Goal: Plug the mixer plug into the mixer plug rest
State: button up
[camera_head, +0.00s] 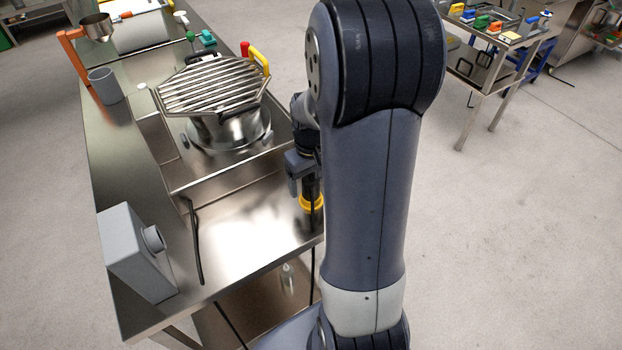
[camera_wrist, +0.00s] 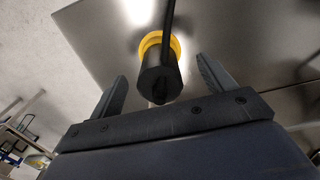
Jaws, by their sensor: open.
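The mixer plug (camera_wrist: 160,84) is a black cylinder with a black cable; in the head view its dark body (camera_head: 311,188) shows just under my gripper. It stands upright at a yellow ring (camera_head: 311,204), which looks like the mixer plug rest, near the right edge of the steel table. The ring also shows behind the plug in the wrist view (camera_wrist: 176,43). I cannot tell how deep the plug sits in it. My gripper (camera_wrist: 162,70) is open, one finger on each side of the plug, with visible gaps. In the head view my arm partly hides the gripper (camera_head: 302,178).
A grey box with a round knob or socket (camera_head: 136,250) stands at the table's front left. A black cable (camera_head: 195,240) lies beside it. A steel bowl with a slatted guard (camera_head: 212,88) stands farther back. The table (camera_head: 245,245) between is clear.

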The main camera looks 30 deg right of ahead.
jog(key=shift+r+p, duration=1.25)
jog(key=shift+r, duration=0.45)
notch_tip(320, 180, up, 11)
jog(key=shift+f, duration=0.25)
dwell(0.7)
notch_tip(320, 180, down, 11)
jog(key=shift+f, duration=0.1)
jog(key=shift+f+b, duration=0.2)
jog(key=shift+b, duration=0.2)
jog(key=shift+s, duration=0.1)
